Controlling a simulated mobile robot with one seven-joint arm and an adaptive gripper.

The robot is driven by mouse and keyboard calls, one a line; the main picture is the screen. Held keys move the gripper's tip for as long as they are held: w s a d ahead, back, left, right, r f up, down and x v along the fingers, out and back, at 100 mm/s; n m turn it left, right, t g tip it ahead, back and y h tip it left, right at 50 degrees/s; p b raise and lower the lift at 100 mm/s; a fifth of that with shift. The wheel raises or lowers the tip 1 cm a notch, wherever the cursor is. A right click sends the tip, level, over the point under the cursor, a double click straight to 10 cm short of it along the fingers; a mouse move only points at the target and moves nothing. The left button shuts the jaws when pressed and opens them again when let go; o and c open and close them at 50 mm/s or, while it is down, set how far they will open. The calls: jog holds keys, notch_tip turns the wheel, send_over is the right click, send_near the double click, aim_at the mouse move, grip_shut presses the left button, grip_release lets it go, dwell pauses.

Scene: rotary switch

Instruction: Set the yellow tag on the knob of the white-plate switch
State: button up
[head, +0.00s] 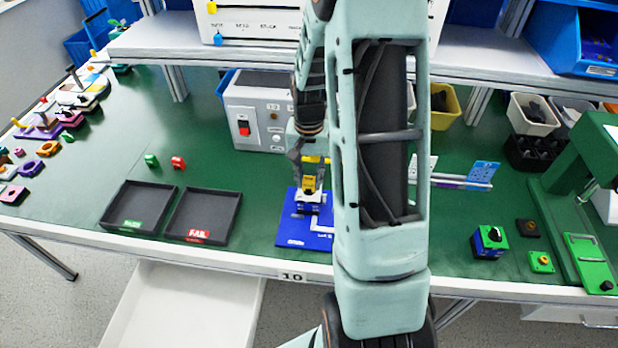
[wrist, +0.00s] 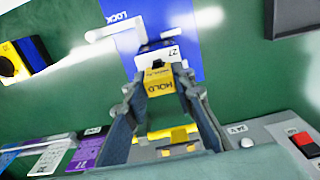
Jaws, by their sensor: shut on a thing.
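The yellow tag (wrist: 160,82), lettered HOLD, sits between the fingertips of my gripper (wrist: 160,90) in the wrist view. My gripper is shut on it. In the head view the tag (head: 310,184) is at my gripper (head: 309,178), over the blue board (head: 292,232).
A white bar (wrist: 123,27) stands on the board beside the switch. A grey box with a red switch (head: 243,128) stands behind. Two dark trays (head: 205,192) lie left.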

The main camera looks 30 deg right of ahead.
jog(key=shift+f, duration=0.45)
jog(key=o, duration=0.9)
jog(key=shift+o, duration=0.2)
notch_tip(320, 180, up, 12)
jog(key=shift+r, duration=0.2)
notch_tip(320, 180, up, 9)
jog(key=p, duration=0.7)
send_over(309, 178)
jog(key=shift+f+b, duration=0.15)
jog(key=shift+b, duration=0.15)
